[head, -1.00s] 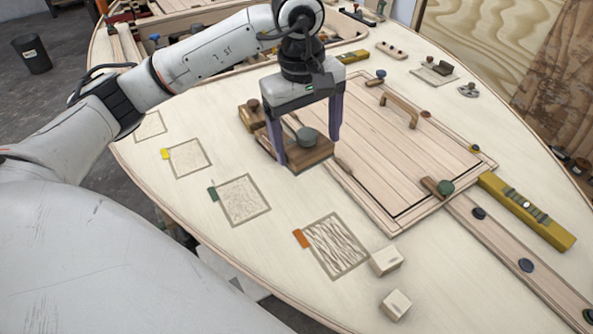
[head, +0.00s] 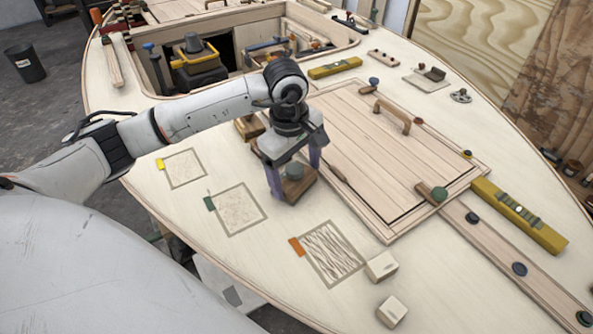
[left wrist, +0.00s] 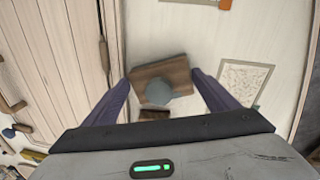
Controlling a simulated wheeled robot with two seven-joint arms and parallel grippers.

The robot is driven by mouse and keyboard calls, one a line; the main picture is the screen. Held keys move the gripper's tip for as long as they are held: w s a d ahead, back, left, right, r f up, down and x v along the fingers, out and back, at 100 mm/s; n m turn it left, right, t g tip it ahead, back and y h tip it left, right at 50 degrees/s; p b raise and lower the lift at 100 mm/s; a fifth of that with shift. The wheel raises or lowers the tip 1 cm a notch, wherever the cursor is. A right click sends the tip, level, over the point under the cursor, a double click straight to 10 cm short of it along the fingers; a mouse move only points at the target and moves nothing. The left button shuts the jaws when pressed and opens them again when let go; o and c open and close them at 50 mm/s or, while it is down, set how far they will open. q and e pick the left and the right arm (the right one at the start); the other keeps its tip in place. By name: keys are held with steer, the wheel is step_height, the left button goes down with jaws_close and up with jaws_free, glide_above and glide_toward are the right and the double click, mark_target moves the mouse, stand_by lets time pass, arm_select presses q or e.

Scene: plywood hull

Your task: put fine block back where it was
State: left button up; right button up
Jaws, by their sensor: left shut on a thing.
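A brown wooden block with a round grey-green knob (head: 296,186) is between the fingers of my left gripper (head: 294,172), which is shut on it. The block is over the pale deck, between the framed patches and the planked hatch panel. I cannot tell whether it touches the deck. In the left wrist view the block (left wrist: 176,72) shows between both fingers (left wrist: 162,88), slightly turned. Another brown block (head: 250,127) lies behind the gripper, partly hidden. Framed patches carry a yellow tag (head: 160,164), a green tag (head: 209,204) and an orange tag (head: 297,247). My right gripper is not in view.
The planked hatch panel (head: 365,140) with a wooden handle (head: 391,116) lies right of the gripper. Two pale small blocks (head: 381,267) (head: 392,311) lie near the front. A yellow level (head: 520,218) lies at right. An open compartment with tools (head: 235,62) is behind.

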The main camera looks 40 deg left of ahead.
mark_target(293, 184)
arm_select(q)
steer(key=shift+f, duration=0.15)
steer(key=o, duration=1.4)
step_height(293, 184, up, 12)
steer(key=s, duration=0.1)
steer(key=shift+s+r+b, duration=0.2)
steer(key=shift+s+b, duration=0.05)
steer(key=shift+b, duration=0.15)
